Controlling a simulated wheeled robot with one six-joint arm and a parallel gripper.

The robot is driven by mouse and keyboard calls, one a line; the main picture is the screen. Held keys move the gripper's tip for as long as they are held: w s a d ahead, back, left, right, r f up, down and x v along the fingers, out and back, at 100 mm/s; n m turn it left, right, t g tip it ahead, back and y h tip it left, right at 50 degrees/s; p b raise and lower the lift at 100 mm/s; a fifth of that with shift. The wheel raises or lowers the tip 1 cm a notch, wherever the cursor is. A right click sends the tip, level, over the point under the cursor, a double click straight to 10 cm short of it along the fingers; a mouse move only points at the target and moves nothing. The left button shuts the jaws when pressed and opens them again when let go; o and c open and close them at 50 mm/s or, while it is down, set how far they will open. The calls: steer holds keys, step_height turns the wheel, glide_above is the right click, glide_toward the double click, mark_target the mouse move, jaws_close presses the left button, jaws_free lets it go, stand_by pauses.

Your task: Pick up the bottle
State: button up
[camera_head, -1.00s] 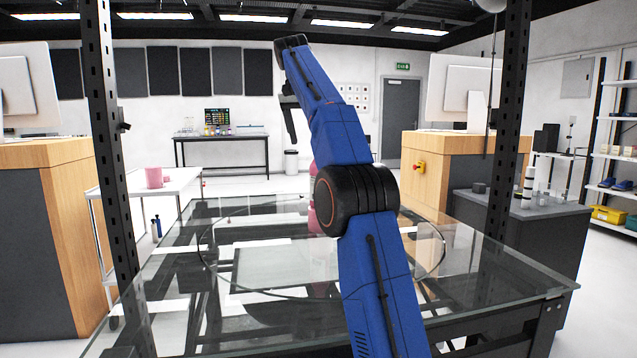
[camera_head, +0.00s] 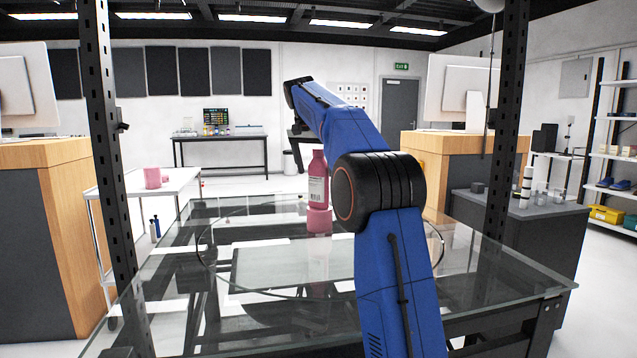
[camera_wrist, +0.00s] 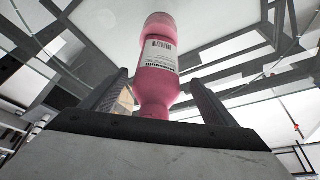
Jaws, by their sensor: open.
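The pink bottle (camera_head: 318,182) with a white label stands upright on the glass turntable (camera_head: 215,262), just left of my arm's elbow. Its reflection shows in the glass below it. In the wrist view the bottle (camera_wrist: 158,52) appears in the middle, with its label visible. My gripper (camera_wrist: 158,78) is open, one dark finger on each side of the bottle's image. I see no contact, and the remaining gap is hard to judge. In the head view my gripper (camera_head: 300,134) is small, dark and partly hidden, above and left of the bottle.
The glass table top is largely clear around the bottle. Dark perforated posts (camera_head: 108,150) rise at left and right. A white side table (camera_head: 150,185) with a pink cup (camera_head: 153,178) stands at left. A dark cabinet (camera_head: 520,225) with small items stands at right.

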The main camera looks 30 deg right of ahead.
mark_target(318, 175)
steer(key=shift+x, duration=1.9)
steer(key=shift+s+d, duration=0.1)
steer(key=shift+d, duration=0.05)
steer(key=shift+c, duration=0.2)
steer(key=c, duration=1.4)
steer(key=shift+r, duration=0.1)
steer(key=shift+c, duration=0.2)
